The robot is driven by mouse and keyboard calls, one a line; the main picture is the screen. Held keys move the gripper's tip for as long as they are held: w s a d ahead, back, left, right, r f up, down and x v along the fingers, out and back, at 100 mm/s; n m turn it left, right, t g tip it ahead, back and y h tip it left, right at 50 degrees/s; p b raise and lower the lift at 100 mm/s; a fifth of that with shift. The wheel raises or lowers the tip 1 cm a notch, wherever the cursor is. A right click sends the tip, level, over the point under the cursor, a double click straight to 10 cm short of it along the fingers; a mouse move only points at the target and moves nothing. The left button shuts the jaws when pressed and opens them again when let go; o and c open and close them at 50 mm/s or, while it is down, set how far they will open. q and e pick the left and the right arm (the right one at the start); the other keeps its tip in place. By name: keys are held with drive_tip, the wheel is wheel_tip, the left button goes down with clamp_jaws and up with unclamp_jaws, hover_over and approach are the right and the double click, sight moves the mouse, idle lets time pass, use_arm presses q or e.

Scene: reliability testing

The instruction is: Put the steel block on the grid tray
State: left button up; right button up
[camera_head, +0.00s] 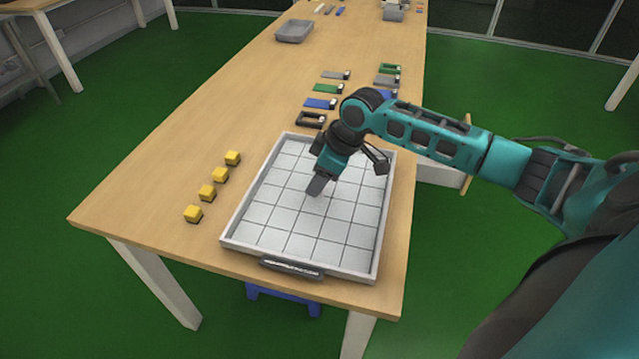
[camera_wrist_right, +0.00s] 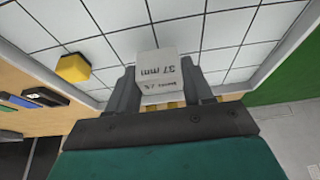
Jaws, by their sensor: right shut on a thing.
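The grid tray (camera_head: 300,225), white with dark grid lines and a pale rim, lies at the near end of the wooden table. My right gripper (camera_head: 315,188) is over its middle, pointing down. In the right wrist view the gripper (camera_wrist_right: 160,85) is shut on a small pale grey block, the steel block (camera_wrist_right: 162,72), marked "37 mm". The grid shows behind the block; whether it touches the tray is unclear. In the head view the fingers hide the block. My left gripper is not in view.
Several yellow blocks (camera_head: 207,191) stand on the table left of the tray. A yellow block (camera_wrist_right: 73,67) shows against the grid in the wrist view. Several coloured pieces (camera_head: 320,103) lie behind the tray. A grey bin (camera_head: 294,31) stands farther back.

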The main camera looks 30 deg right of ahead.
drive_tip(key=shift+f, duration=0.95)
drive_tip(key=o, duration=1.3)
drive_tip(key=shift+f, duration=0.1)
drive_tip(key=shift+r, duration=0.35)
drive_tip(key=p+v, duration=0.1)
drive_tip(key=v, duration=1)
drive_tip(key=shift+r+p, duration=0.25)
drive_tip(key=shift+p, duration=0.15)
